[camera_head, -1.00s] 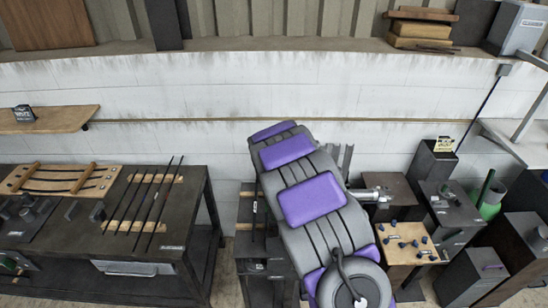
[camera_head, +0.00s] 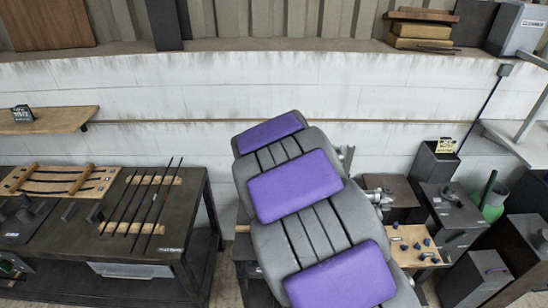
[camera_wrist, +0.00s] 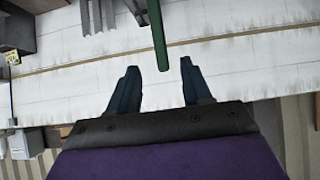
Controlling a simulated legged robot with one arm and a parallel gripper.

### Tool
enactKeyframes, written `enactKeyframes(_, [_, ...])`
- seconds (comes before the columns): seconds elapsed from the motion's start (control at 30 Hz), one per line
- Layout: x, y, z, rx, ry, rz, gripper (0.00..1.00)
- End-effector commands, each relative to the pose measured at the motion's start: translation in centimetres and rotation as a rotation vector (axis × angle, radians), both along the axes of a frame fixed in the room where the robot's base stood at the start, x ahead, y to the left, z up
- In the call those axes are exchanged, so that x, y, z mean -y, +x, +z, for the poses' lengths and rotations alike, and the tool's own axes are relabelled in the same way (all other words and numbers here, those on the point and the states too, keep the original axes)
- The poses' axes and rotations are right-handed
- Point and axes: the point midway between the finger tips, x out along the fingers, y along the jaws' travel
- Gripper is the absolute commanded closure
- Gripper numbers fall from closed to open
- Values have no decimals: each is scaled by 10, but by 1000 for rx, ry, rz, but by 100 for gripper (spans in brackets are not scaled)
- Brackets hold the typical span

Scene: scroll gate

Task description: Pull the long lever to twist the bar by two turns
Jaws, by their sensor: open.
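A long green rod (camera_wrist: 158,30), which looks like the lever, shows in the wrist view. It comes in from the top edge, and its free end lies in line with the gap of my gripper (camera_wrist: 160,69). The two dark blue fingers are spread, one on each side of the rod's end, and I see nothing held between them. I cannot tell how far the rod is from the fingers in depth. In the head view my grey and purple arm hides the gripper and this rod. I cannot make out the bar to be twisted.
A workbench (camera_head: 85,246) with dark rods stands at the left. Dark boxes (camera_head: 475,275) and a wooden block with blue knobs (camera_head: 408,240) crowd the right. A wooden shelf (camera_head: 65,121) juts from the pale wall (camera_head: 215,95) at the left.

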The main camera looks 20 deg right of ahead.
Motion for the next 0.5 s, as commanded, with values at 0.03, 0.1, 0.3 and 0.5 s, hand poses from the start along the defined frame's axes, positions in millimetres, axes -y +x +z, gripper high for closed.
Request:
enactKeyframes(0.03, [-2, -4, 4, 1, -1, 1, 51])
enactKeyframes(0.1, [-3, -9, 8, 0, 0, 1, 51])
enactKeyframes(0.3, [-6, -16, 16, 2, -1, 1, 51])
enactKeyframes(0.5, [-6, -18, 17, 0, -1, 1, 51])
